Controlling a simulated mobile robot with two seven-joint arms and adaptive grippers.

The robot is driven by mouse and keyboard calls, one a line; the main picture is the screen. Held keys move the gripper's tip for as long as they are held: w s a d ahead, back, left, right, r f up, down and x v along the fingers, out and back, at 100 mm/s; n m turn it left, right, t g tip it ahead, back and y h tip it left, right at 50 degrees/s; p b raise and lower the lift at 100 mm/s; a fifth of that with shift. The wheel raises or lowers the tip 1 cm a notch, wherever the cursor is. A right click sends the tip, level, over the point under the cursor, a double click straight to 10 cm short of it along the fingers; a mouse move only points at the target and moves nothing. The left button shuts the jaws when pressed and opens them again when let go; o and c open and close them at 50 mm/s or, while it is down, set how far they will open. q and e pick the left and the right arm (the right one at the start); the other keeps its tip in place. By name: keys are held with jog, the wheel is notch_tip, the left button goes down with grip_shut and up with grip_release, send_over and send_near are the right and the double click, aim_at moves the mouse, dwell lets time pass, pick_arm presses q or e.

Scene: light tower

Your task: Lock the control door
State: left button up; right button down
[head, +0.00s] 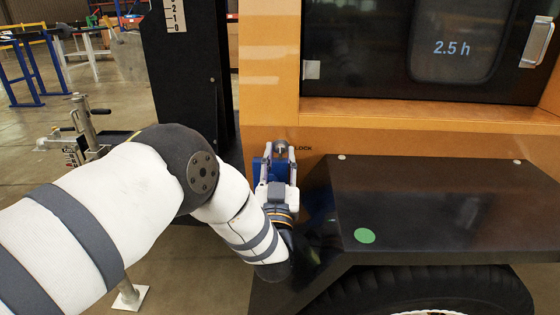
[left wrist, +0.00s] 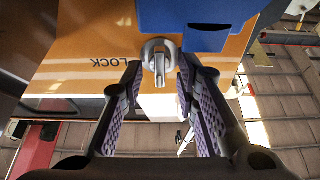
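The control door (head: 385,80) is a dark panel in the orange housing, with a window reading "2.5 h". It looks shut. A small silver lock knob (head: 281,147) sits on the orange panel below it, beside the word LOCK. My left gripper (head: 278,153) is at this knob and partly covers it. In the left wrist view the lock knob (left wrist: 160,58) shows between the fingertips of my left gripper (left wrist: 160,72). The fingers are apart, with a gap on each side of the knob's narrow tab. My right gripper is in neither view.
A silver handle (head: 537,42) is at the door's right. A black fender (head: 440,205) with a green dot juts out right of my left gripper, above a tyre (head: 430,291). A dark mast (head: 185,75) stands to the left. A blue part (left wrist: 210,20) sits close to the knob.

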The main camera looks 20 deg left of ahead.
pick_arm(q)
grip_shut()
